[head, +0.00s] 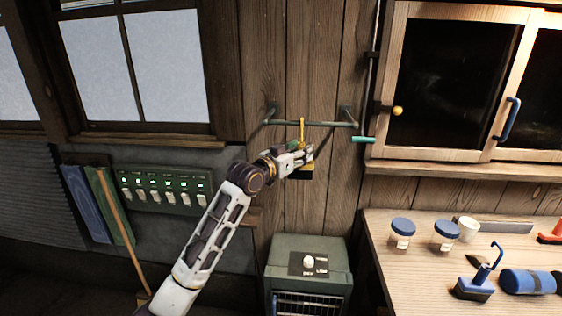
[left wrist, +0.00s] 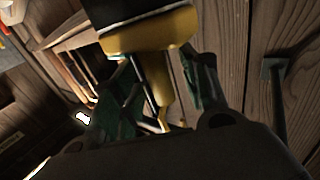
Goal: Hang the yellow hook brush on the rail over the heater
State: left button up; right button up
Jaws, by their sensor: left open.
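The yellow hook brush (head: 302,131) is upright at the rail (head: 327,124) on the plank wall. Its yellow hook end overlaps the bar; I cannot tell for sure that the bar bears it. Its block and dark bristles show just below my left gripper (head: 305,157). In the left wrist view the yellow brush (left wrist: 150,36) stands between the two green fingers of my left gripper (left wrist: 162,92), which are apart around the handle. The green heater (head: 310,252) is on the floor under the rail. My right gripper is not in view.
A blue hook brush (head: 476,288), a blue roll (head: 528,282) and blue-lidded jars (head: 402,232) are on the workbench (head: 395,285) at the right. A teal handle (head: 362,140) sits close to the rail's right end. A switch panel (head: 165,191) is at left.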

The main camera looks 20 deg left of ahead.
pick_arm(q)
jog(key=v, duration=1.1)
dwell(0.3)
dwell(0.4)
